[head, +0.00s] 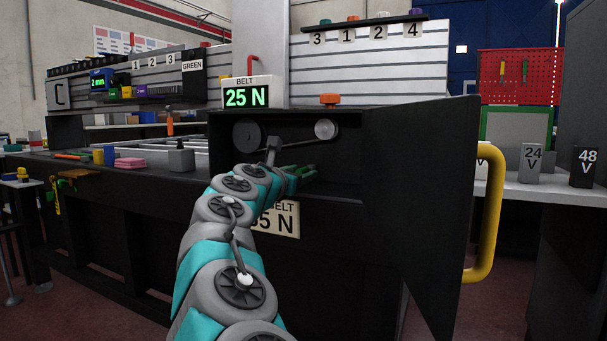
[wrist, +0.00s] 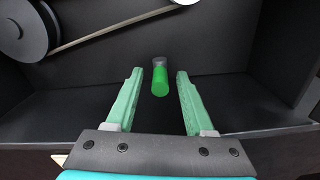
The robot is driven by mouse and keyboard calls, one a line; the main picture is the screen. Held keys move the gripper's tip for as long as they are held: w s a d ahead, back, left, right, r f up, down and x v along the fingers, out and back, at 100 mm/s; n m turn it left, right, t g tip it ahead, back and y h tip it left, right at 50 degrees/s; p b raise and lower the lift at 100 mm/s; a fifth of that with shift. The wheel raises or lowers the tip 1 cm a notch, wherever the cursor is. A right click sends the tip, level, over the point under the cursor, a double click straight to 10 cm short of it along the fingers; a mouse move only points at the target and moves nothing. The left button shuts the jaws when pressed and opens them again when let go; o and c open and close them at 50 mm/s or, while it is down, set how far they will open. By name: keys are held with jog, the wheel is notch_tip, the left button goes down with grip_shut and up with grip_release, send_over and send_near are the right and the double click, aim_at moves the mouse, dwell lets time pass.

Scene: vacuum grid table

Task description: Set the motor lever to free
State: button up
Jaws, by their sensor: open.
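A short green-tipped cylinder with a grey base, apparently the motor lever (wrist: 160,82), shows in the wrist view on the back wall of a dark compartment. My gripper (wrist: 159,74) is open, with one green finger on each side of the lever in the picture. Dark gaps show between it and both fingers; I cannot tell if it is between the tips or beyond them. In the head view my gripper (head: 306,171) reaches into the compartment, and the lever cannot be made out there. No word marking the lever's setting is readable.
Two pulleys (head: 325,129) with a belt sit in the compartment's upper part. A display (head: 247,97) above reads 25 N; a plate (head: 284,219) below is partly hidden by my arm. The open dark door (head: 430,170) with a yellow handle (head: 491,215) stands to the right.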

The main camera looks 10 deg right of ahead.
jog(key=shift+w+d+r, duration=0.1)
jog(key=shift+w+d, duration=0.3)
jog(key=shift+w, duration=0.15)
grip_shut()
dwell(1.2)
